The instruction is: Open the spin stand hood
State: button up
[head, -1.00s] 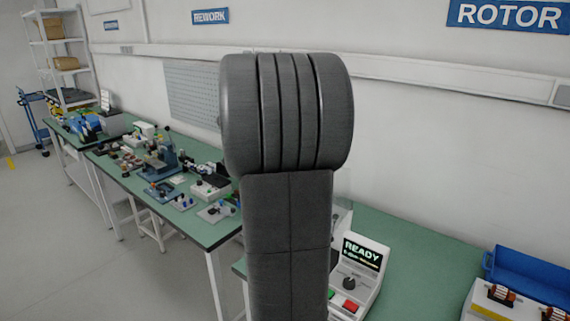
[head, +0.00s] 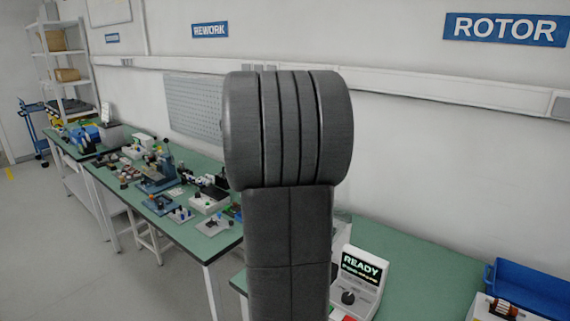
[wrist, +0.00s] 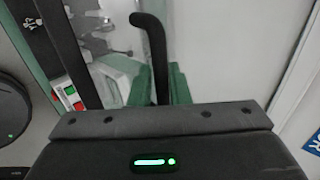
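The spin stand's white control box (head: 357,280) shows a lit READY display and a dark knob, right of my arm in the head view. A small part of a clear panel, seemingly the hood (head: 343,226), shows behind my arm; the rest is hidden. In the wrist view, the box's red and green buttons (wrist: 67,97) are at left, and shiny clear surfaces (wrist: 108,40) lie ahead. A black bent rod (wrist: 156,50) rises beyond my gripper (wrist: 160,122); I cannot tell whether it is a handle or whether it is touched.
The spin stand is on a green bench (head: 420,258) against the wall. A blue bin (head: 528,285) stands at its right. Another green bench (head: 205,240) at left carries several fixtures. My own arm blocks the middle of the head view.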

jog(key=b+v, duration=0.1)
jog(key=v, duration=1.2)
jog(key=shift+s+a+r, duration=0.15)
jog(key=shift+s+r, duration=0.1)
